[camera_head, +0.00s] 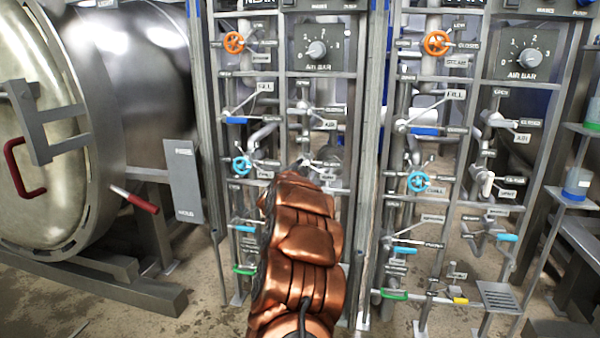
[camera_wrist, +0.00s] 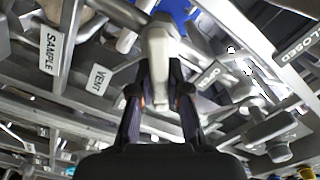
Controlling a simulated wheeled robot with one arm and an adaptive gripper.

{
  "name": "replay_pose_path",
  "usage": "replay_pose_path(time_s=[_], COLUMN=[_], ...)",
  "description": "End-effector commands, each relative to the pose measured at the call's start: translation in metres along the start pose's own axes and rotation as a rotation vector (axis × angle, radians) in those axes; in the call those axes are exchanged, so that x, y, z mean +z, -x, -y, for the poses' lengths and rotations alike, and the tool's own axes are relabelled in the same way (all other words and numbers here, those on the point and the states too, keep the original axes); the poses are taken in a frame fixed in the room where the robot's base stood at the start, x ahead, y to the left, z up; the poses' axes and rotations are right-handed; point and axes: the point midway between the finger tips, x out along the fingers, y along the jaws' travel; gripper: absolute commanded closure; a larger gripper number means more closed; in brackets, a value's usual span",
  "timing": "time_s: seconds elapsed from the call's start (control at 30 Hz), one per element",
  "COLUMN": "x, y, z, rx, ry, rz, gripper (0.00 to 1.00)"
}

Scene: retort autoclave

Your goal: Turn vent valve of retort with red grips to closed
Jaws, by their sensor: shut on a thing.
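The retort (camera_head: 120,90) with a red grip (camera_head: 20,165) on its door stands at the left in the head view. The panel (camera_head: 290,75) just right of it carries several valves. In the wrist view, my gripper (camera_wrist: 160,93) is shut on a pale lever handle (camera_wrist: 158,55), one dark finger on each side. A VENT label (camera_wrist: 98,79) is just left of this handle, and a SAMPLE label (camera_wrist: 50,48) is farther left. In the head view, my copper arm hides the lever and most of the gripper.
A similar panel (camera_head: 460,80) stands to the right, with its own pale lever (camera_head: 487,185). Near my arm are a blue handwheel (camera_head: 241,166) and an orange handwheel (camera_head: 233,43). Bars and pipes crowd close around the gripper.

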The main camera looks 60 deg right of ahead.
Motion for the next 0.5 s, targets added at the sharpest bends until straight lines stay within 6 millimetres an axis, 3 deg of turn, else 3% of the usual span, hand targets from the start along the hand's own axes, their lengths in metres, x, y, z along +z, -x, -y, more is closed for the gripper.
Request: replay_pose_path(time_s=[0.5], x=[0.0007], y=[0.0002], z=[-0.0055], rx=[0.000], ry=[-0.444], rz=[-0.004], gripper=[1.00])
